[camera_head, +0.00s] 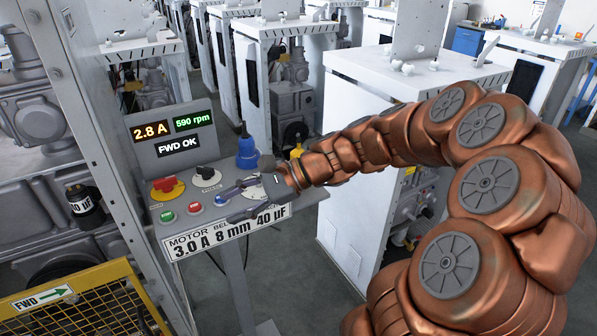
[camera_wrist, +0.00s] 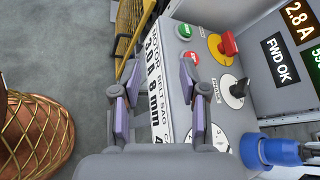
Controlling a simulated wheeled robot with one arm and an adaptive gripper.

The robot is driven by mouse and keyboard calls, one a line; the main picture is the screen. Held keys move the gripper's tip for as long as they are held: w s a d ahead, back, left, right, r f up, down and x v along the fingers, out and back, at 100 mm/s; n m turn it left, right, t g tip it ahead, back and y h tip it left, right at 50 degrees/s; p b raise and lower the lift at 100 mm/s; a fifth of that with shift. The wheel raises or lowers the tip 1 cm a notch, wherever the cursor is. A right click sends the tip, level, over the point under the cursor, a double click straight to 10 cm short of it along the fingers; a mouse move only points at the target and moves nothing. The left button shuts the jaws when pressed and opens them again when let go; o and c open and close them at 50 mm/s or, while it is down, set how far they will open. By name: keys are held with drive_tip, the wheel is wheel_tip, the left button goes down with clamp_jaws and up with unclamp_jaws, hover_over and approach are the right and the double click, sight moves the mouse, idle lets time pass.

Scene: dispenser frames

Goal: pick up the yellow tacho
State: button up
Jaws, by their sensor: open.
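A small yellow object (camera_head: 297,149), which looks like the yellow tacho, stands upright at the back right of the sloped control panel (camera_head: 182,240), just behind my wrist. Its lower part is hidden by my arm. I do not make it out in the wrist view. My gripper (camera_head: 228,207) is open and empty over the panel's front right part, left of and nearer than the yellow object. In the wrist view its two fingers (camera_wrist: 160,68) are spread apart above the panel's labelled front edge.
A blue upright object (camera_head: 247,148) stands left of the yellow one. The panel carries a red knob on a yellow plate (camera_head: 167,187), a black knob (camera_head: 207,175), and small buttons. A display (camera_head: 176,134) rises behind. A yellow mesh guard (camera_head: 85,300) is at lower left.

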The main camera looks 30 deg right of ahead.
sight(299, 152)
drive_tip(key=w+d+m+t, duration=0.1)
drive_tip(key=d+m, duration=0.1)
drive_tip(key=d, duration=0.1)
drive_tip(key=w+d+r+m+t, duration=0.1)
drive_tip(key=w+d+m+t, duration=0.1)
drive_tip(key=d, duration=0.2)
drive_tip(key=w+d+m+t, duration=0.1)
drive_tip(key=d, duration=0.2)
drive_tip(key=shift+w+d+r+m+t, duration=0.15)
drive_tip(key=shift+w+d+m+t, duration=0.15)
drive_tip(key=shift+m+t, duration=0.1)
drive_tip(key=d+m+t+h, duration=0.3)
drive_tip(key=d+m+t, duration=0.4)
drive_tip(key=d, duration=0.9)
drive_tip(key=shift+m+g, duration=0.5)
drive_tip(key=shift+g, duration=0.2)
drive_tip(key=x, duration=0.2)
drive_tip(key=f+x, duration=0.1)
drive_tip(key=x, duration=0.1)
drive_tip(key=p+x, duration=0.1)
drive_tip(key=x, duration=0.1)
drive_tip(key=shift+w+d+f, duration=0.1)
drive_tip(key=shift+w+f, duration=0.05)
drive_tip(key=shift+w, duration=0.3)
drive_tip(key=shift+w+a+h, duration=0.3)
drive_tip(key=shift+w+a, duration=0.05)
drive_tip(key=shift+w, duration=0.35)
drive_tip(key=shift+c, duration=0.3)
clamp_jaws()
